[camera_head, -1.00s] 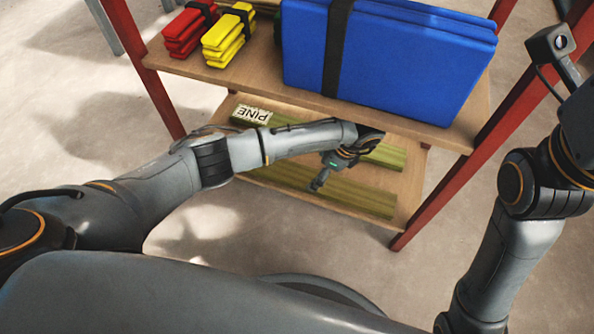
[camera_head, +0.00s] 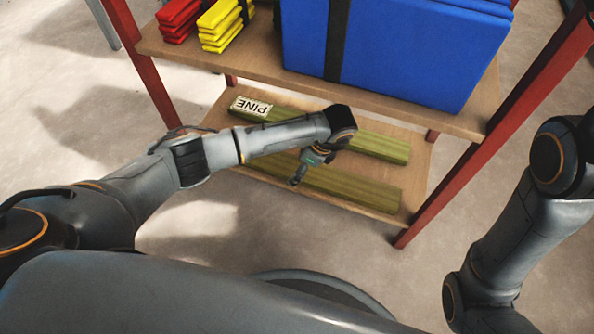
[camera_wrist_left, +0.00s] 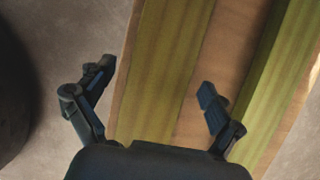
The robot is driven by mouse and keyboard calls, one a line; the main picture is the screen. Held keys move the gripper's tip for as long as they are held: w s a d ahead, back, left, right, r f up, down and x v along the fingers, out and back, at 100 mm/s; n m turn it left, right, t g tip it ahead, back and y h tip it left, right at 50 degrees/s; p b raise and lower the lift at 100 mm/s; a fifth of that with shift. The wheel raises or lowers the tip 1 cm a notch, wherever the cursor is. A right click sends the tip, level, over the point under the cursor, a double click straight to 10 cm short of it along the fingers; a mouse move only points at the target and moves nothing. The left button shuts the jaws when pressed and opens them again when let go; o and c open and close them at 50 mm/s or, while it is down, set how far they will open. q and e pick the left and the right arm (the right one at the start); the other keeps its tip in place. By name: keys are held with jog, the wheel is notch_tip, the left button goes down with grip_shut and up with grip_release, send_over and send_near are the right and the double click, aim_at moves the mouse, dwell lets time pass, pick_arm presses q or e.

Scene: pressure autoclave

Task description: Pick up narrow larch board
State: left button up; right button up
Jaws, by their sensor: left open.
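Two yellow-green boards lie side by side on the lower shelf. The front board (camera_head: 350,188) has no readable label, so I cannot confirm it is the larch one. The rear board (camera_head: 385,146) carries a label reading PINE. My left gripper (camera_head: 298,179) is above the front board, pointing down, and my forearm hides part of both boards. In the left wrist view the left gripper (camera_wrist_left: 153,80) is open and empty, with its fingers on either side of the front board (camera_wrist_left: 165,60). The rear board (camera_wrist_left: 275,80) is right of the fingers. My right gripper is out of view.
The lower shelf (camera_head: 412,172) has a bare strip between the boards. The upper shelf (camera_head: 390,106) overhangs it, holding a blue case (camera_head: 410,50), yellow packs (camera_head: 222,25) and red packs (camera_head: 180,20). Red posts (camera_head: 480,160) frame the rack.

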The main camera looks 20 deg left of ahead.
pick_arm(q)
jog(key=c, duration=1.6)
jog(key=shift+c, duration=1.1)
jog(key=shift+r, duration=0.2)
